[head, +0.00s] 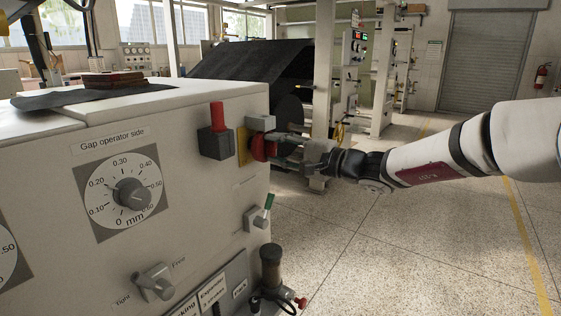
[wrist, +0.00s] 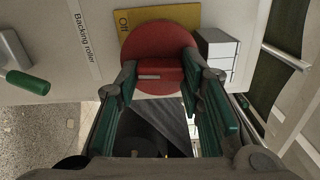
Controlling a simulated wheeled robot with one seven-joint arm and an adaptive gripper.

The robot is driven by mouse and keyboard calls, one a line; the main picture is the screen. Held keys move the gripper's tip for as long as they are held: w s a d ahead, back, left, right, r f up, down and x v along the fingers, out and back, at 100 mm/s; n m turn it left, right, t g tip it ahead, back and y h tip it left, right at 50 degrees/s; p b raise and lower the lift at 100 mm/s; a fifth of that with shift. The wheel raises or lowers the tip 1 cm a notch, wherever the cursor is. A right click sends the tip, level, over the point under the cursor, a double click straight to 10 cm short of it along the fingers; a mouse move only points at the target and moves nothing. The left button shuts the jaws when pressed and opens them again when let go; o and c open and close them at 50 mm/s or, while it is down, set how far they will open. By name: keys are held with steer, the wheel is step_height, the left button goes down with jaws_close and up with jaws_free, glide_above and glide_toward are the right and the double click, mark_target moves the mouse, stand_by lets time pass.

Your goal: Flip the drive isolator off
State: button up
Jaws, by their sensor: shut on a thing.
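The drive isolator is a red rotary knob (wrist: 158,38) on a yellow plate (wrist: 127,19) marked "Off" in the wrist view. In the head view the red knob (head: 258,147) sticks out at the right end of the white machine's face, with the yellow plate (head: 242,147) behind it. My gripper (wrist: 160,78) has its green-padded fingers on either side of the knob's raised grip and is shut on it. A pale pointer line (wrist: 149,77) on the grip lies level in the wrist view. My gripper (head: 273,146) partly hides the knob in the head view.
A red-handled block (head: 216,132) sits just left of the isolator. A green-tipped lever (head: 260,214) is below it. A gap dial (head: 122,190) and a Tight/Free knob (head: 155,282) are further left. Open floor (head: 400,240) lies to the right.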

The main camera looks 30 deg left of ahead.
steer(key=shift+f+n+b, duration=0.1)
steer(key=shift+n+b, duration=0.5)
steer(key=shift+b, duration=0.2)
steer(key=o, duration=1.2)
steer(key=shift+c, duration=0.2)
steer(key=d, duration=0.8)
steer(key=shift+s, duration=0.35)
steer(key=shift+s, duration=0.1)
